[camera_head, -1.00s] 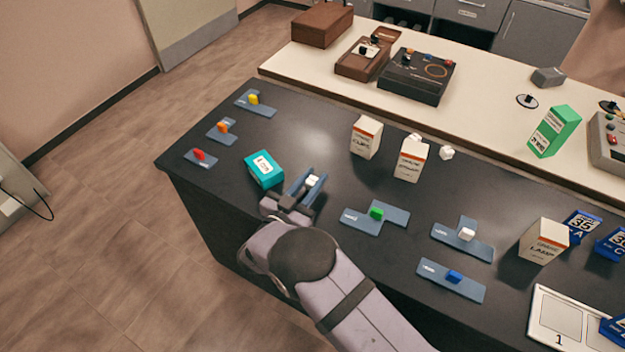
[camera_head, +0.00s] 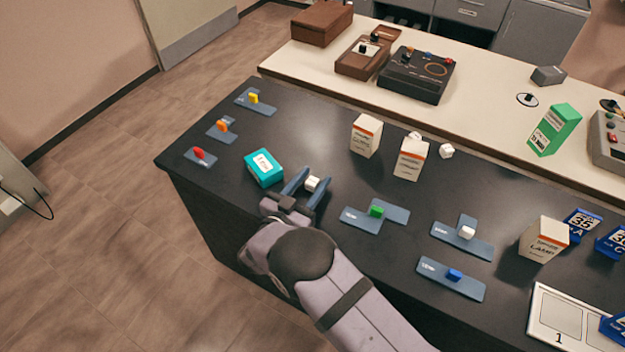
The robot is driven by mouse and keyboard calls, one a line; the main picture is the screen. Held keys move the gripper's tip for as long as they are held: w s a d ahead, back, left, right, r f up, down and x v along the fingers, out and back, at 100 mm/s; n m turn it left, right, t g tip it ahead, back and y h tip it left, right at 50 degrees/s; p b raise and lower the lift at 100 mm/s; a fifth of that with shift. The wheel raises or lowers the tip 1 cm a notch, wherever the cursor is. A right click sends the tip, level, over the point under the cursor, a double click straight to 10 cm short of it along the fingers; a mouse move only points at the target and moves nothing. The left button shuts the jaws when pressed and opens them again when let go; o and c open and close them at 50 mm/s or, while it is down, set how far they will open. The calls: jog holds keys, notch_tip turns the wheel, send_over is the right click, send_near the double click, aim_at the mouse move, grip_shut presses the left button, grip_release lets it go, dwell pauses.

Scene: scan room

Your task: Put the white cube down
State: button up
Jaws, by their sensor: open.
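A small white cube (camera_head: 312,184) is on the dark table, between the spread fingers of my gripper (camera_head: 307,183). My gripper is open, with a finger on each side of the cube and visible gaps beside it. The cube appears to rest on the table top; its underside is hidden. Another white piece (camera_head: 466,233) stands on a blue-grey plate (camera_head: 470,248) to the right.
A teal box (camera_head: 264,168) stands close to the left of my gripper. A plate with a green piece (camera_head: 376,211) lies to the right. White cartons (camera_head: 366,136) stand behind. Dark table (camera_head: 310,130) is bare behind the cube.

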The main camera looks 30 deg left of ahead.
jog(key=shift+o, duration=0.4)
jog(key=shift+s+r+b, duration=0.2)
jog(key=shift+s+b, duration=0.2)
jog(key=shift+s, duration=0.8)
jog(key=shift+s+r+b, duration=0.15)
jog(key=shift+s+b, duration=0.2)
jog(key=shift+s, duration=0.9)
jog(key=shift+s+r+b, duration=0.2)
jog(key=shift+s+b, duration=0.2)
jog(key=shift+s, duration=0.8)
notch_tip(320, 180, up, 8)
jog(key=w+m+p, duration=0.1)
jog(key=m+p, duration=0.1)
jog(key=n+g, duration=0.2)
jog(key=g, duration=0.2)
send_near(310, 185)
jog(key=x, duration=0.3)
jog(key=shift+w+d, duration=0.1)
jog(key=shift+d, duration=0.05)
jog(key=shift+f, duration=0.1)
jog(key=shift+p+x, duration=0.45)
jog(key=shift+x, duration=1.15)
jog(key=shift+a+p+x, duration=0.2)
jog(key=shift+p+x, duration=0.25)
jog(key=shift+x, duration=1.55)
grip_shut()
